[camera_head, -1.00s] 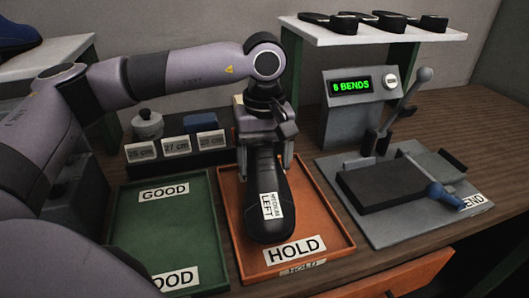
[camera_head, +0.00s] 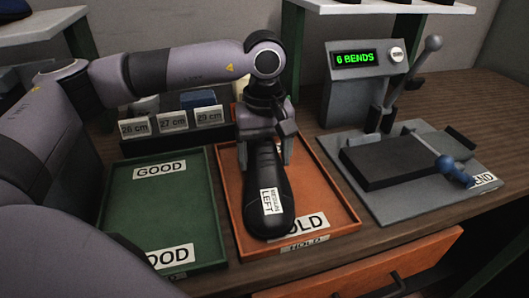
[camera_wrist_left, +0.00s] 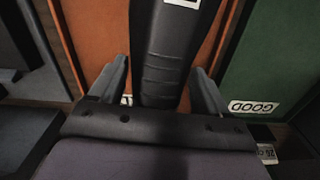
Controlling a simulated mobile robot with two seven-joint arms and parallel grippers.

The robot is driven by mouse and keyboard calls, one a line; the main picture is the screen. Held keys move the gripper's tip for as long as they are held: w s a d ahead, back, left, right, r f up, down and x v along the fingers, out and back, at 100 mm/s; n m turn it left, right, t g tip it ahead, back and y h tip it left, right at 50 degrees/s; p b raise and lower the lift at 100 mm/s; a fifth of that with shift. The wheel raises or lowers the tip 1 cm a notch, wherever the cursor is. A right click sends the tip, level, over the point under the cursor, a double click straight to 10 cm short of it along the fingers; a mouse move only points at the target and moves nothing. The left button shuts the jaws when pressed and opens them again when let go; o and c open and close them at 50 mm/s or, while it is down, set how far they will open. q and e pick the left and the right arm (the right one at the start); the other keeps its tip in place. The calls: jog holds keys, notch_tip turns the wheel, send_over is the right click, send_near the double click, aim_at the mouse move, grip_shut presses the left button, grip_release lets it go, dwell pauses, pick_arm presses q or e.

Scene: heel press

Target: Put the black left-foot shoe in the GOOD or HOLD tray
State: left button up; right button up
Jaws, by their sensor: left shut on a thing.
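The black shoe (camera_head: 267,221) with a white label reading LEFT is over the orange HOLD tray (camera_head: 333,205), its toe toward the tray's front edge and covering part of the HOLD label. My left gripper (camera_head: 266,150) is shut on the shoe's rear end from above. In the left wrist view the shoe (camera_wrist_left: 166,75) lies between the two fingers (camera_wrist_left: 160,85). I cannot tell whether the sole touches the tray floor. The green GOOD tray (camera_head: 160,213) stands empty to the left. My right gripper is not in view.
A bending machine (camera_head: 372,108) reading 6 BENDS stands right of the HOLD tray, with a lever and a grey base plate (camera_head: 402,208). Size cards (camera_head: 173,123) stand behind the GOOD tray. A shelf is at the back. A drawer front (camera_head: 375,270) is below the table edge.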

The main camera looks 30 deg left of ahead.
pick_arm(q)
jog(key=shift+f+b, duration=0.4)
dwell(0.3)
jog(key=o, duration=1.4)
jog(key=shift+o, duration=0.2)
notch_tip(320, 180, up, 7)
jog(key=shift+r, duration=0.1)
jog(key=shift+s, duration=0.15)
